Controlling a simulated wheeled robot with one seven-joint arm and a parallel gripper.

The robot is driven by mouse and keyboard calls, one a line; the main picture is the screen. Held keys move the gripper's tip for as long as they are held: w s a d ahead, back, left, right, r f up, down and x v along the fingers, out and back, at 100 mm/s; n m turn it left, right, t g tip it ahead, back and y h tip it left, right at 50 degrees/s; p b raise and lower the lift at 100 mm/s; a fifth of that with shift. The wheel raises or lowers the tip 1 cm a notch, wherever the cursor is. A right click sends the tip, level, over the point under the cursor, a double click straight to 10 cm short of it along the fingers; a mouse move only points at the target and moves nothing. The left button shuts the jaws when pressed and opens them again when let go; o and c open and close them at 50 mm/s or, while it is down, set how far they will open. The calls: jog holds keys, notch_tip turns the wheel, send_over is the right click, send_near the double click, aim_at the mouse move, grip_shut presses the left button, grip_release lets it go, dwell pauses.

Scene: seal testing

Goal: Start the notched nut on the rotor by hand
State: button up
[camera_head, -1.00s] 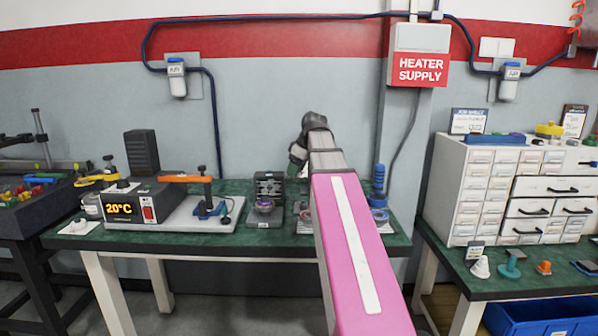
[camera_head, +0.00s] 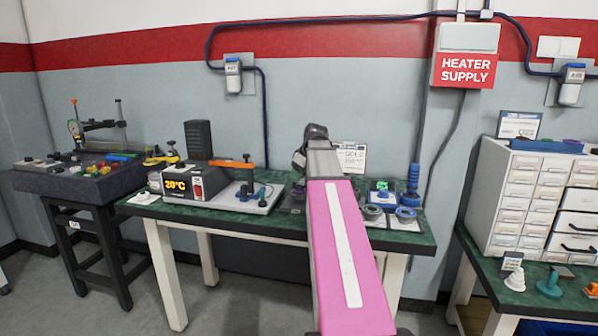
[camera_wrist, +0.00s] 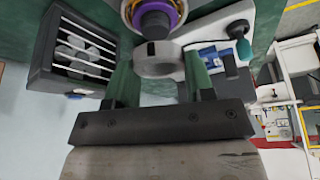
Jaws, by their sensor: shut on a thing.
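In the wrist view my gripper (camera_wrist: 157,80) has its two green fingers on either side of a pale grey ring with a dark notch, the notched nut (camera_wrist: 153,66). The fingers are shut on it. Just beyond the nut is the rotor (camera_wrist: 154,18), with a purple collar and a dark centre; the nut's far edge overlaps it in the picture. I cannot tell whether they touch. In the head view my arm hides the fingers, the nut and most of the rotor's stand.
A dark slatted unit (camera_wrist: 80,50) stands close at left in the wrist view. In the head view the green bench (camera_head: 250,228) holds a 20°C heater box (camera_head: 182,184), an orange-handled press (camera_head: 240,190) and blue and grey rings (camera_head: 405,213) right of my arm. A drawer cabinet (camera_head: 515,200) stands further right.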

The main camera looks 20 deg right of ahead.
aim_at(299, 187)
notch_tip(299, 187, down, 2)
jog(key=shift+f, duration=0.15)
jog(key=n+y, duration=0.1)
jog(key=n, duration=0.2)
jog(key=n+g, duration=0.1)
jog(key=n, duration=0.2)
jog(key=shift+w+d+g+y, duration=0.2)
jog(key=shift+g+y, duration=0.1)
jog(key=shift+y, duration=0.1)
jog(key=n+g, duration=0.2)
jog(key=n, duration=0.4)
jog(key=shift+f, duration=0.35)
dwell(0.6)
jog(key=shift+s, duration=0.1)
jog(key=shift+s+a+m+t, duration=0.1)
jog(key=shift+m+t, duration=0.2)
jog(key=shift+m, duration=0.7)
jog(key=shift+m+t, duration=0.3)
jog(key=shift+m, duration=0.7)
